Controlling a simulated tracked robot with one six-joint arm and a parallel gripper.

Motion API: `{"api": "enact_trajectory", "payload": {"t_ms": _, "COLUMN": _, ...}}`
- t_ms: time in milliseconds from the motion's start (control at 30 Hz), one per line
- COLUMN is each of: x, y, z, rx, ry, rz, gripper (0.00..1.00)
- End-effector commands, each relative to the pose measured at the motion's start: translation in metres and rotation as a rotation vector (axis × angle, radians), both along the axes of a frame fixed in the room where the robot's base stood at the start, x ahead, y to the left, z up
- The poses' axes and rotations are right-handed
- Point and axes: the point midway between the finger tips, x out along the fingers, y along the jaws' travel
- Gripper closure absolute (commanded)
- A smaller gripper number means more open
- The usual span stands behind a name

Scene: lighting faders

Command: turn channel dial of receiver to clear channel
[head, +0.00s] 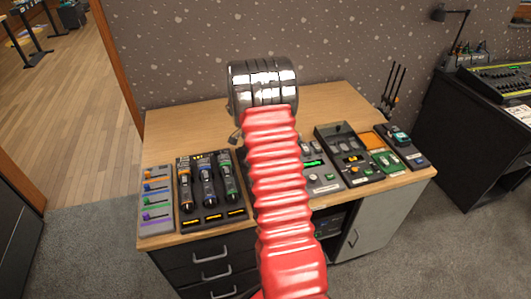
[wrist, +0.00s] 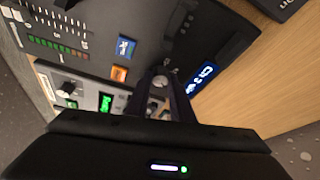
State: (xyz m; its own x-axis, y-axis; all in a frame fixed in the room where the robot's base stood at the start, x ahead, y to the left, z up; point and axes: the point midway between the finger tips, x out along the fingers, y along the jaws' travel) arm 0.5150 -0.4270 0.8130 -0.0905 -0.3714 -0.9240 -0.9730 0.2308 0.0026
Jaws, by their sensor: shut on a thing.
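In the wrist view my gripper (wrist: 168,103) points into a dark panel, its narrow fingers closed around a small knob (wrist: 160,82). The fingers hide most of the knob, so its pointer cannot be read. The dark receiver (wrist: 228,42) carries a lit blue-white display (wrist: 203,78) beside the fingers; it appears to read "CH 3", seen at a slant. In the head view my red ribbed arm hides the gripper, the knob and the middle of the desk.
The wrist view also shows a blue button (wrist: 127,47), an orange button (wrist: 119,74) and a green-lit panel (wrist: 105,102) close by. The desk's back left (head: 185,125) is clear.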

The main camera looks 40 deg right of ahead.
Motion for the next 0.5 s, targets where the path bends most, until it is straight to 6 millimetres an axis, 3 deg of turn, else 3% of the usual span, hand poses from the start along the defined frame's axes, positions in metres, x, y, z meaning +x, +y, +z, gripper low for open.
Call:
{"api": "enact_trajectory", "payload": {"t_ms": 433, "x": 0.0065, "y": 0.0031, "z": 0.0002, "rx": 0.0, "ry": -0.012, "rz": -0.005, "gripper": 1.0}}
{"api": "enact_trajectory", "payload": {"t_ms": 467, "x": 0.0065, "y": 0.003, "z": 0.0003, "rx": 0.0, "ry": -0.011, "rz": -0.005, "gripper": 0.77}}
{"api": "enact_trajectory", "payload": {"t_ms": 500, "x": 0.0063, "y": 0.0029, "z": 0.0004, "rx": 0.0, "ry": -0.011, "rz": -0.005, "gripper": 0.74}}
